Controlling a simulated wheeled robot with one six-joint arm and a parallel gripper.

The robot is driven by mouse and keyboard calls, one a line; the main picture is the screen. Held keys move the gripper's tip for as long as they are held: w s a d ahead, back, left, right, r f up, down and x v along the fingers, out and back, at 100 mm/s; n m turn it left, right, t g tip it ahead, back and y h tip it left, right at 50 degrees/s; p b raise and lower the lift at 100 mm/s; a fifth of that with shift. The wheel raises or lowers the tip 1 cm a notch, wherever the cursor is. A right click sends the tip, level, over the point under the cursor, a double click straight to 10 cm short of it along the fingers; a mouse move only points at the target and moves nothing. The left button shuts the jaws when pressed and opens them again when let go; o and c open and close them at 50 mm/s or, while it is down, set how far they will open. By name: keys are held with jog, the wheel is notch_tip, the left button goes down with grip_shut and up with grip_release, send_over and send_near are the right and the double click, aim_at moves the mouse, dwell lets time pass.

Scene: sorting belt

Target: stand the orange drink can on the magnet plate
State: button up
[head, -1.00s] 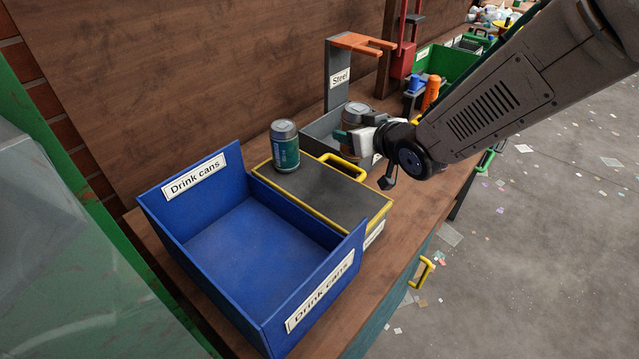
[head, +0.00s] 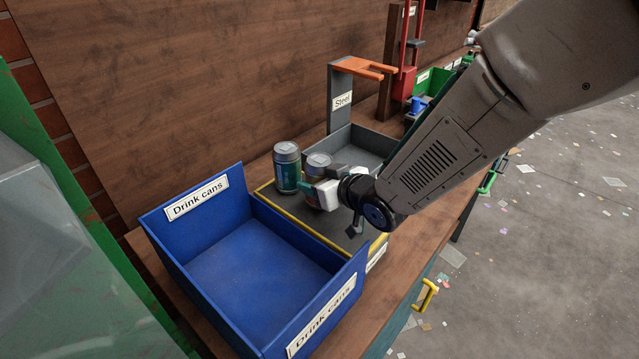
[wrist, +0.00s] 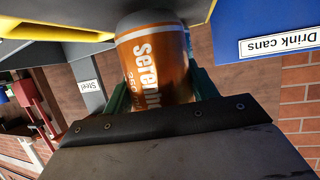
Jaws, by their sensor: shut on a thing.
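The orange drink can (wrist: 153,60) fills the middle of the wrist view, between the green finger pads of my gripper (wrist: 160,92). In the head view my gripper (head: 322,188) is shut on this can (head: 318,165), which looks upright, over the dark, yellow-edged magnet plate (head: 350,238). I cannot tell whether its base touches the plate. A teal can (head: 287,170) stands upright on the plate just left of it, with little or no gap in view.
The blue "Drink cans" bin (head: 255,270) is at the plate's left. A grey bin (head: 370,145) and a "Steel" post with an orange arm (head: 362,68) stand behind. The plate's front right part is bare.

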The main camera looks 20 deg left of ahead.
jog(key=shift+f, duration=0.4)
jog(key=shift+f, duration=0.2)
jog(key=o, duration=0.9)
jog(key=shift+o, duration=0.2)
jog(key=shift+r, duration=0.2)
jog(key=v, duration=1.2)
